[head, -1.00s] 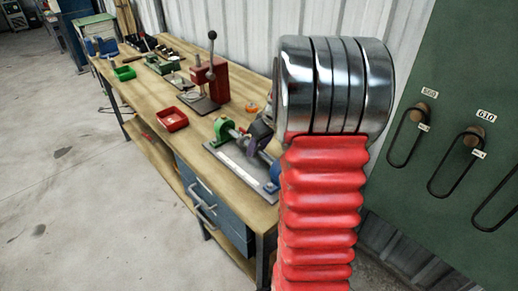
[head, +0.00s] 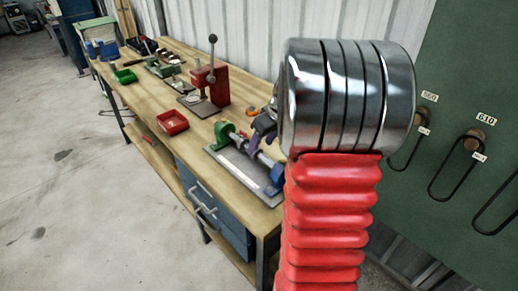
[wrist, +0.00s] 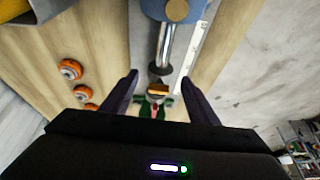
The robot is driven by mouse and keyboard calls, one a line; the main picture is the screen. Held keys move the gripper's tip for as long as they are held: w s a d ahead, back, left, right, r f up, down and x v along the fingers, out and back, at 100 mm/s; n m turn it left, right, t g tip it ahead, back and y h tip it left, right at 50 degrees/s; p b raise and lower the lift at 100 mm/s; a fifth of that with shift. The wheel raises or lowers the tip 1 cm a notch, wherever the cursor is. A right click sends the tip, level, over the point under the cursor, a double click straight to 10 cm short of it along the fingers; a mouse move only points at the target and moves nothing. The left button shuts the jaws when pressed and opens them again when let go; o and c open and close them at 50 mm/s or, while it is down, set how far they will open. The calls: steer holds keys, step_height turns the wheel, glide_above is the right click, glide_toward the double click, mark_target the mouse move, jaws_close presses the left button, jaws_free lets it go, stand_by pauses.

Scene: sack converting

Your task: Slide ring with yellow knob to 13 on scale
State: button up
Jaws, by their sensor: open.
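In the head view, a fixture lies on the bench, with a green end block (head: 225,130), a blue end block (head: 275,180) and a shaft between them. In the wrist view, the blue block (wrist: 176,8) is at the top, and the bright shaft (wrist: 165,45) runs down from it. A white scale strip (wrist: 193,48) lies right of the shaft. A yellow-orange knob (wrist: 158,88) shows below a dark collar (wrist: 160,71) on the shaft. My gripper (wrist: 158,82) is open, its fingers either side of the knob, apart from it. Scale numbers are unreadable.
Orange-rimmed wheels (wrist: 70,69) lie left of the fixture. A red lever press (head: 211,80), a red bin (head: 172,122) and a green bin (head: 125,75) stand further along the bench (head: 195,135). A green board (head: 455,200) with hanging loops is at right.

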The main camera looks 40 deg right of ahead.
steer(key=v, duration=0.9)
steer(key=shift+r, duration=0.25)
steer(key=s+a, duration=0.4)
steer(key=a, duration=0.6)
steer(key=s+a, duration=0.5)
steer(key=a, duration=0.6)
steer(key=s+a+t, duration=0.1)
steer(key=s+a, duration=0.4)
steer(key=a, duration=0.6)
steer(key=shift+s+a, duration=0.2)
